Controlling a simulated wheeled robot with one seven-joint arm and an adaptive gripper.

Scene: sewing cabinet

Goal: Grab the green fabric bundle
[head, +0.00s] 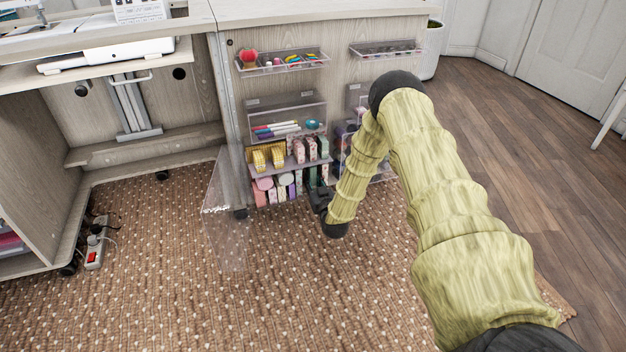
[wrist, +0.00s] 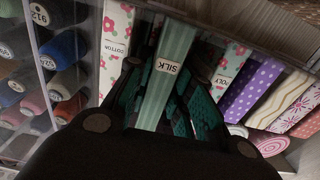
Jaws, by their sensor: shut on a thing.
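The green fabric bundle (wrist: 172,58) is pale green with a white "SILK" label. In the wrist view it stands in a row of fabric bundles. My gripper (wrist: 168,88) is shut on it, with one dark finger on each side. In the head view my gripper (head: 319,197) is at the lower shelf of the cabinet's front, and I cannot clearly make out the green bundle there.
Floral bundles (wrist: 115,40) stand close on the left, purple dotted ones (wrist: 248,88) on the right. Thread spools (wrist: 65,50) sit behind a clear wall at left. A clear door (head: 226,215) hangs open left of the shelf. The carpet in front is clear.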

